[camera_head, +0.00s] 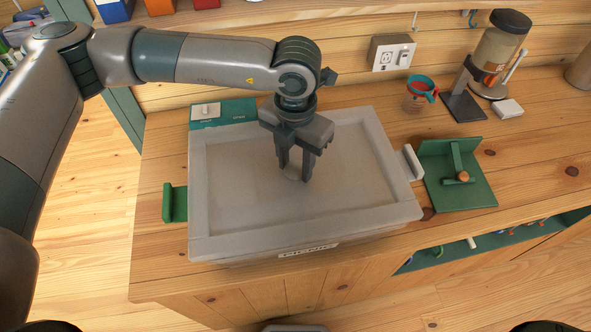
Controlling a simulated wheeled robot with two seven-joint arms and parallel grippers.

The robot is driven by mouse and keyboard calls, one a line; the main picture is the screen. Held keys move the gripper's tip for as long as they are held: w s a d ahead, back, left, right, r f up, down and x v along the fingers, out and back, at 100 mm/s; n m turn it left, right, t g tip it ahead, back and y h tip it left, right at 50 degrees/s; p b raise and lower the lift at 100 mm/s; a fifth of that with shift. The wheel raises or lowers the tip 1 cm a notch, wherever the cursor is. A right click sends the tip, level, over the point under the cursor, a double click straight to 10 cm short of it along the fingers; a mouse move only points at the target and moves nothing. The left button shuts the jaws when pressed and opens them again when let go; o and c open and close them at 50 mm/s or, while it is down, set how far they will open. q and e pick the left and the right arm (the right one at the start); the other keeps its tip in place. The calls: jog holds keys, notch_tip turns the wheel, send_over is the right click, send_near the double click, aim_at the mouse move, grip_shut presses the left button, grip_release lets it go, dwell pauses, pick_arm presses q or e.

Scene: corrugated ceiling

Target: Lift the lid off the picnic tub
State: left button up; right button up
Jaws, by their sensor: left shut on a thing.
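The picnic tub (309,250) is a grey box on the wooden counter with a label on its front face. Its grey lid (235,185) has a raised rim and covers the top. It looks seated on the tub. My left gripper (293,175) points straight down at the middle of the lid, with its fingers at a small pale round knob. The gripper is shut on the knob, which is mostly hidden between the fingers. My right gripper is not in view.
A green stand (460,180) with a wooden knob is right of the tub. A measuring cup (418,95) and a jar dispenser (497,50) stand behind it. A teal box (222,112) is behind the tub. The counter's (535,165) right part is clear.

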pick_arm(q)
jog(key=shift+w+d+r+b, duration=0.15)
jog(key=shift+r+b, duration=0.25)
jog(key=shift+r, duration=0.05)
jog(key=shift+w+d+r+b, duration=0.1)
jog(key=shift+r+b, duration=0.25)
jog(key=shift+r, duration=0.05)
jog(key=w+d+r+b, duration=0.5)
jog(key=w+d+r, duration=0.2)
jog(key=d, duration=0.1)
jog(key=shift+w+b, duration=0.3)
jog(key=shift+w, duration=0.05)
jog(key=shift+s, duration=0.1)
